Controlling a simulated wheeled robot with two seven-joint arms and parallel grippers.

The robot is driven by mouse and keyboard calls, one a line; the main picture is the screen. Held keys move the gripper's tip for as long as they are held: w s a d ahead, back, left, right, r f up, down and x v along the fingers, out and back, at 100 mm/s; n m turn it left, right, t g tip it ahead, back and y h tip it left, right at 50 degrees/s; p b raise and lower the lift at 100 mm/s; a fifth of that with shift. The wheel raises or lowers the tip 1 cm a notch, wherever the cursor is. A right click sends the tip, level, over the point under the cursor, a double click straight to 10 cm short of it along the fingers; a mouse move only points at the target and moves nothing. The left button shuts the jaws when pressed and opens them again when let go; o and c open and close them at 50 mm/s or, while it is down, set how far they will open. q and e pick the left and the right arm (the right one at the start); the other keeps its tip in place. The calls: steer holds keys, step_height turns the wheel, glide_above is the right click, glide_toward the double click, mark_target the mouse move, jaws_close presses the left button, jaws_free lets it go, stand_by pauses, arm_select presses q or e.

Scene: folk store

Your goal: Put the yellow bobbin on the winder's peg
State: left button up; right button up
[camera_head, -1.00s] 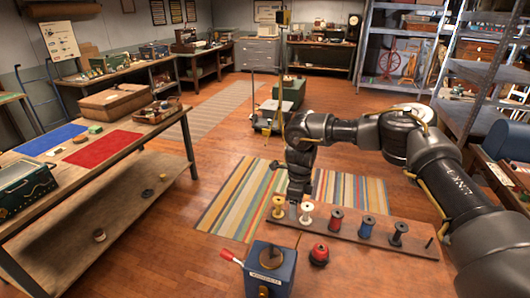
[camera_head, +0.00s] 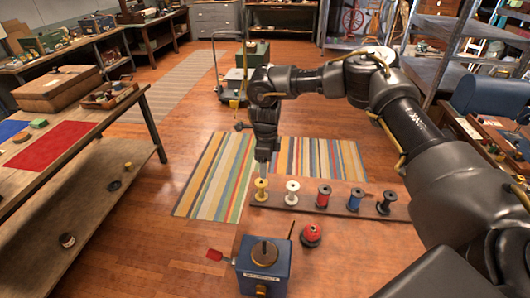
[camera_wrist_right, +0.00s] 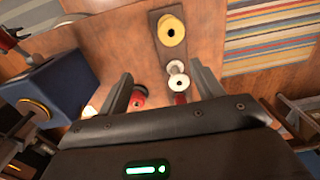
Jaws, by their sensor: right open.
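The yellow bobbin (camera_head: 261,190) stands upright at the left end of a row on a wooden board (camera_head: 338,208). In the right wrist view the yellow bobbin (camera_wrist_right: 172,30) lies beyond the fingertips. My right gripper (camera_head: 263,168) hangs over or just behind it in the head view; the exact gap is unclear. In the wrist view the right gripper (camera_wrist_right: 161,72) is open, with nothing held. The blue winder (camera_head: 263,268) stands in front, with a brown disc on top and a red handle (camera_head: 214,254) at left. My left gripper is out of view.
White (camera_head: 292,192), red (camera_head: 323,196), blue (camera_head: 354,200) and black (camera_head: 385,203) bobbins stand along the board to the right. Another red bobbin (camera_head: 311,236) stands apart, close to the winder. A workbench (camera_head: 125,105) is at left.

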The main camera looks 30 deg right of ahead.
steer(key=f, duration=0.1)
steer(key=w+f+b, duration=0.1)
steer(key=w+f, duration=0.1)
steer(key=f, duration=0.1)
steer(key=shift+w+a+b, duration=0.15)
steer(key=shift+w+b, duration=0.1)
steer(key=shift+b, duration=0.05)
steer(key=f+b, duration=0.1)
steer(key=f, duration=0.1)
steer(key=w+f+b, duration=0.1)
steer(key=f, duration=0.1)
steer(key=shift+w+d+f+b, duration=0.1)
steer(key=shift+d+f+b, duration=0.1)
steer(key=shift+f+b, duration=0.2)
step_height(320, 180, down, 2)
steer(key=shift+a+f+b, duration=0.1)
steer(key=shift+b, duration=0.45)
steer(key=shift+f, duration=0.25)
steer(key=shift+r, duration=0.15)
steer(key=shift+c, duration=0.5)
steer(key=c, duration=0.7)
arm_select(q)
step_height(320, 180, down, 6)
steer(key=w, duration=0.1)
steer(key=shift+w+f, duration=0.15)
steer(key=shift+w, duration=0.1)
